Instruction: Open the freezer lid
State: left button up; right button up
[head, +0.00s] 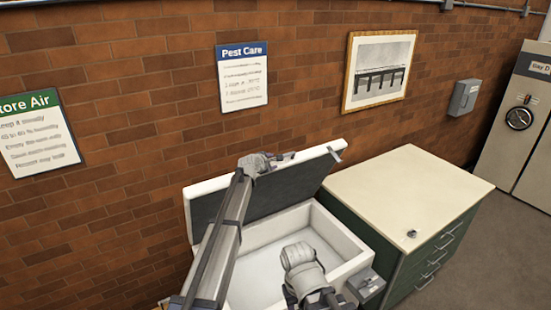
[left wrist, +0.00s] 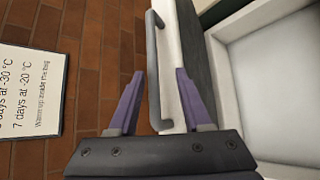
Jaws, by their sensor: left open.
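The white chest freezer (head: 345,243) stands against the brick wall. Its lid (head: 205,208) is raised and tilted back, dark on its inner face, and the pale inside of the freezer shows. My left gripper (head: 288,156) is at the lid's upper edge. In the left wrist view, my left gripper's purple fingers (left wrist: 160,75) are open, with the grey bar handle (left wrist: 158,75) of the lid between them; I see no grip on it. A link of my other arm covers part of the freezer opening in the head view; no right fingers show.
A green cabinet (head: 433,250) with a cream top (head: 405,185) stands directly right of the freezer. The brick wall with signs is close behind the lid. A grey cabinet (head: 520,125) stands at the far right, with clear floor before it.

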pick_arm(q)
jog(key=s+a, duration=0.3)
jog(key=s, duration=0.5)
jog(key=shift+s, duration=0.35)
jog(key=shift+a, duration=0.1)
jog(key=s+d+f+m+g+y+b, duration=0.1)
jog(key=s+d+f+m+g+b, duration=0.2)
jog(key=s+f+m+b, duration=0.6)
jog(key=s+d+f+m+g+b, duration=0.3)
jog(key=s+f+b, duration=0.1)
jog(key=s+f, duration=0.95)
jog(key=s+a+f+m+g+y+b, duration=0.2)
jog(key=s+f+m+b, duration=0.3)
jog(key=s, duration=0.7)
jog(key=s+a+f+m+g+y+b, duration=0.2)
jog(key=s+f+m+b, duration=0.4)
jog(key=s, duration=0.6)
notch_tip(320, 180, down, 3)
jog(key=shift+s+a+r+m+g+y, duration=0.15)
jog(key=shift+s+a+m+g+y, duration=0.3)
jog(key=shift+g, duration=0.65)
